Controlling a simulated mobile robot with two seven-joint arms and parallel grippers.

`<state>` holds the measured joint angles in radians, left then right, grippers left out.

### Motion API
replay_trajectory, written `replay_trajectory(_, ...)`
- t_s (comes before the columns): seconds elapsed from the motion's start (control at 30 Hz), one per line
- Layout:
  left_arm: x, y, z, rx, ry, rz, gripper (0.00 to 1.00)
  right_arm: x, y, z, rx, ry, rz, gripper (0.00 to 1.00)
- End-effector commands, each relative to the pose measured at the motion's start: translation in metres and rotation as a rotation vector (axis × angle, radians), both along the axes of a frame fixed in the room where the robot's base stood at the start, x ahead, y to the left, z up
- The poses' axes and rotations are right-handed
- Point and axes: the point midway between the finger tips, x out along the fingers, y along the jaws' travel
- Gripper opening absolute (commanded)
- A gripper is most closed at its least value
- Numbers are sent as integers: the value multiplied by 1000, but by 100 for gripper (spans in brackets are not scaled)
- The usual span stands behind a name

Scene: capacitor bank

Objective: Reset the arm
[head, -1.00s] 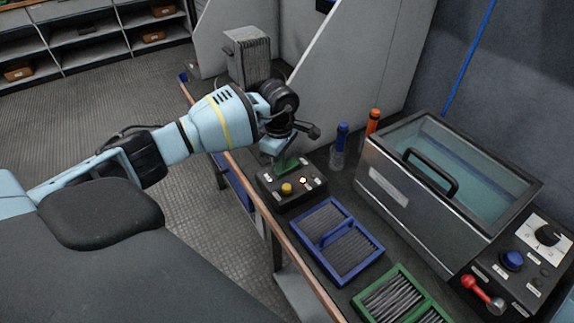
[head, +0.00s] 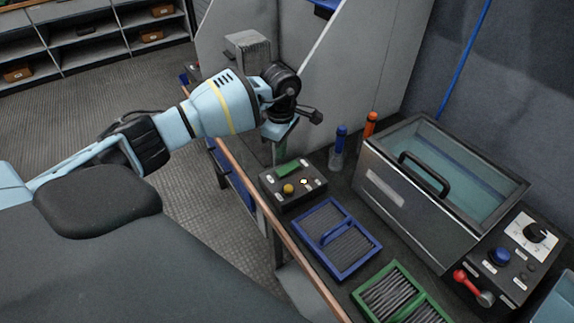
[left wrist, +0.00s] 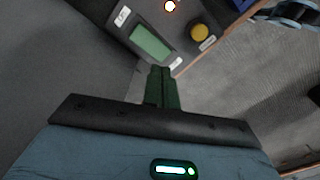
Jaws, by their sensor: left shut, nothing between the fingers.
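My left arm reaches in from the left in the head view, over the bench edge. My left gripper (head: 280,150) is above and behind a small black control box (head: 291,195). In the left wrist view its green fingers (left wrist: 162,88) are together with nothing between them, apart from the box. The display (left wrist: 150,43) and yellow button (left wrist: 199,32) also show in the left wrist view. My right gripper is not in view.
A blue-framed tray (head: 336,264) and a green-framed tray (head: 384,277) lie on the bench. A glass-topped tank (head: 398,194) stands to the right, beside a panel with a red lever (head: 461,277). Blue (head: 341,132) and orange (head: 370,122) capped bottles stand behind.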

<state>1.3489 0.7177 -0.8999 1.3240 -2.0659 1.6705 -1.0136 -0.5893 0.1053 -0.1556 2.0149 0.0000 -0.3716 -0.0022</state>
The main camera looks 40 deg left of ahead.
Motion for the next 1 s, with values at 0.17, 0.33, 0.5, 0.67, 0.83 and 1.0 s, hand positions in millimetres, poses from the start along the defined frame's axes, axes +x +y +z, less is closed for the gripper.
replay_trajectory(0.17,0,0,13,-1,-2,1,0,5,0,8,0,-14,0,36)
replay_trajectory(0.33,0,0,13,0,0,1,0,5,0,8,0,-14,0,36)
replay_trajectory(0.5,0,0,12,0,0,1,0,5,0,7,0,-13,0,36)
replay_trajectory(0.67,0,0,12,-1,0,0,0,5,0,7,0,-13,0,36)
replay_trajectory(0.83,-1,-7,8,-20,-3,-4,0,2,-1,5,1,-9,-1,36)
replay_trajectory(1.0,-11,-81,-23,-271,-54,-2,0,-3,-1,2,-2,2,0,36)
